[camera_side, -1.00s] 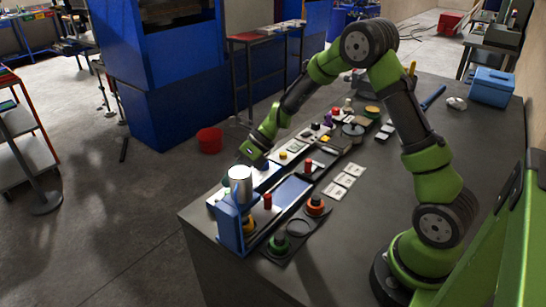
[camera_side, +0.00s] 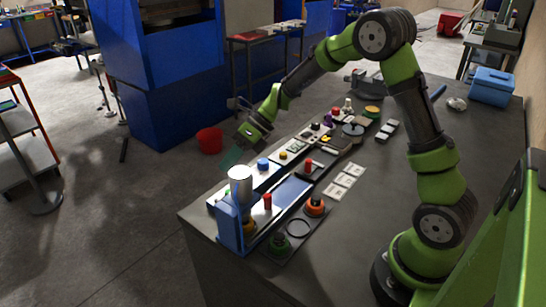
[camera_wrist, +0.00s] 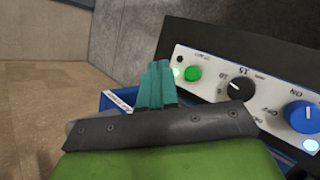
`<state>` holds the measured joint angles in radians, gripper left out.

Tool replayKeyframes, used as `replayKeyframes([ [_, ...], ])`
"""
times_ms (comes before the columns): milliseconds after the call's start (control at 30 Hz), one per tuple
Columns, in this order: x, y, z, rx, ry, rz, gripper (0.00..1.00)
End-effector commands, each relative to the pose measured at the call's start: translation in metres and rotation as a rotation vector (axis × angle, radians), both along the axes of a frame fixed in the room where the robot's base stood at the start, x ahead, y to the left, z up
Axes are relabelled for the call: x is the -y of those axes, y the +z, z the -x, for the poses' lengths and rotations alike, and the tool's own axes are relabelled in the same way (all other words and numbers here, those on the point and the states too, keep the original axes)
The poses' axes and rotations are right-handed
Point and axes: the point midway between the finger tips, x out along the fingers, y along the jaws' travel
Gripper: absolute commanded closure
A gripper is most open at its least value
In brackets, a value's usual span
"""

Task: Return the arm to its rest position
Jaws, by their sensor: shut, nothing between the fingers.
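My green arm stands on the grey table (camera_side: 420,75) and reaches to the left over its far edge. My gripper (camera_side: 231,157) has teal fingers and hangs in the air beside the blue press (camera_side: 230,222), a little above and behind its control panel. In the wrist view, my gripper (camera_wrist: 157,82) shows its teal fingers together with nothing between them. The control panel (camera_wrist: 265,95) of the press lies to the right of the fingers, with a green button, a black dial and a blue knob. The fingers appear apart from it.
Several small coloured parts (camera_side: 315,207) and white cards (camera_side: 343,182) lie on the table near the press. A blue box (camera_side: 492,87) stands at the far right. A red bin (camera_side: 209,140) stands on the floor behind the gripper.

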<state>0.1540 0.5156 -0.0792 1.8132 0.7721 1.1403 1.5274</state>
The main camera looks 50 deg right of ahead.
Motion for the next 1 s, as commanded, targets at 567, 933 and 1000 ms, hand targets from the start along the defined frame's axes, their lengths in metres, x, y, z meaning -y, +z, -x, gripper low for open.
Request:
replayKeyframes([
  [567,0.005,-0.014,0.018,0.145,0.238,0.139,1.0],
  [933,0.006,0.045,0.112,0.689,1.115,0.623,1.0],
  [1000,0.007,0.059,0.133,0.793,1.294,0.726,1.0],
])
